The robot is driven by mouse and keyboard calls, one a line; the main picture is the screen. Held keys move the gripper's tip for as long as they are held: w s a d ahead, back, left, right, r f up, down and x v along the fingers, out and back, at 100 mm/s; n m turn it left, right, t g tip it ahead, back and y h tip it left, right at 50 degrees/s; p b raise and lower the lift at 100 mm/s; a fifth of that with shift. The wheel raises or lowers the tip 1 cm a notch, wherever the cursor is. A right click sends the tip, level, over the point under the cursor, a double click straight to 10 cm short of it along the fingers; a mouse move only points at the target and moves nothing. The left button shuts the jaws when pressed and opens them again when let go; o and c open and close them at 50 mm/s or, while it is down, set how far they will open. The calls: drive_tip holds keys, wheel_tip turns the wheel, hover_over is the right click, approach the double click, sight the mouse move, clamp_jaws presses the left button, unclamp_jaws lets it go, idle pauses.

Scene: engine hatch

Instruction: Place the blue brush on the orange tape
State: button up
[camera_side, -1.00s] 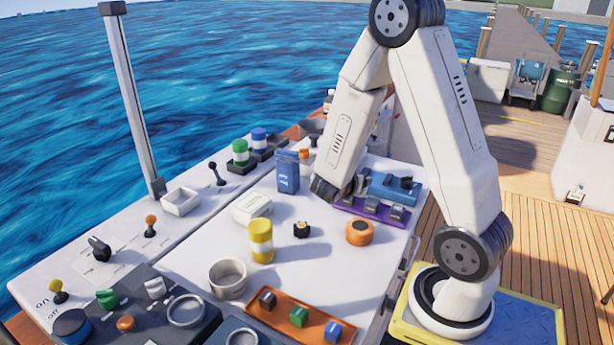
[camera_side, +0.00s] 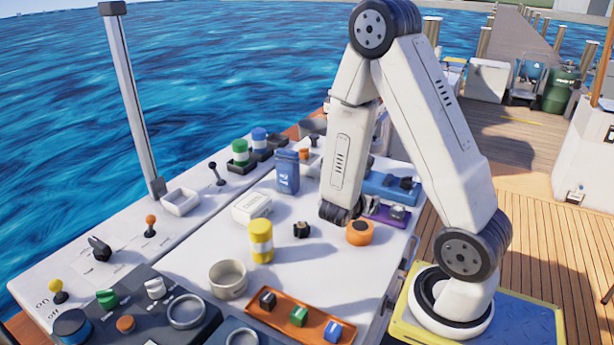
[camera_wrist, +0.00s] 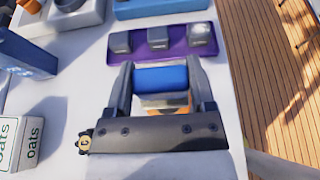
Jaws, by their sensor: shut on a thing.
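My gripper (camera_wrist: 161,78) is shut on the blue brush (camera_wrist: 160,77), whose blue part lies crosswise between the two fingers in the wrist view. In the side view my gripper (camera_side: 338,213) is just behind and left of the orange tape (camera_side: 360,233), and the brush is hidden there. The orange tape is a round roll with a dark centre, lying flat on the white top. In the wrist view only slivers of orange show below the brush; I cannot tell the gap between them.
A purple tray (camera_wrist: 160,57) with grey blocks lies beyond the gripper. A small dark part (camera_side: 301,229), a yellow can (camera_side: 260,240), a blue carton (camera_side: 287,172) and an oats box (camera_wrist: 17,139) stand nearby. An orange tray (camera_side: 283,314) with several blocks lies in front.

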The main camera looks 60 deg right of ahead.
drive_tip(key=shift+f, duration=0.35)
drive_tip(key=shift+f, duration=0.1)
drive_tip(key=shift+f, duration=1.9)
drive_tip(key=shift+f, duration=0.15)
drive_tip(key=o, duration=1.2)
drive_tip(key=shift+o, duration=0.2)
drive_tip(key=shift+a+r, duration=0.1)
drive_tip(key=shift+r, duration=0.1)
drive_tip(key=v, duration=1.1)
drive_tip(key=shift+a, duration=0.4)
drive_tip(key=shift+s+r, duration=0.1)
